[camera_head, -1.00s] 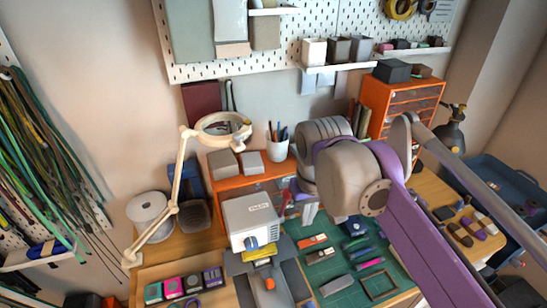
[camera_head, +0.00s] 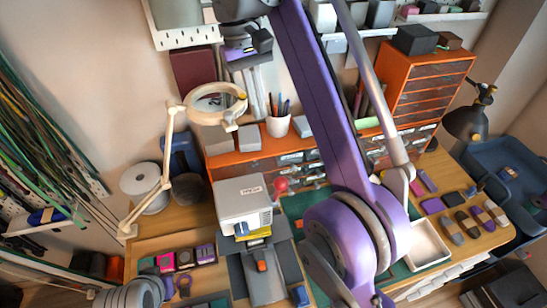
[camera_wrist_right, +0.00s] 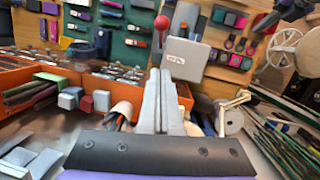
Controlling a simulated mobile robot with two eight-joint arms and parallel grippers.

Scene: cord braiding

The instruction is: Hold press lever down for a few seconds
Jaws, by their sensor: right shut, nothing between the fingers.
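The press (camera_head: 241,203) is a white box-shaped machine standing at the front centre of the bench. Its lever has a red ball knob (camera_head: 281,186) on the right side. In the right wrist view the press (camera_wrist_right: 187,60) and the red knob (camera_wrist_right: 161,23) show beyond the fingertips. My right gripper (camera_head: 258,112) hangs behind and above the press, fingers pointing down, apart from the lever. Its long grey fingers (camera_wrist_right: 158,75) are closed together with nothing between them. My left gripper is out of view.
A magnifier lamp (camera_head: 215,103) stands left of my right gripper. A pen cup (camera_head: 278,120) and orange drawers (camera_head: 425,85) are at the back. A green mat (camera_head: 297,205) lies right of the press, partly hidden by my right arm. Cords hang at left.

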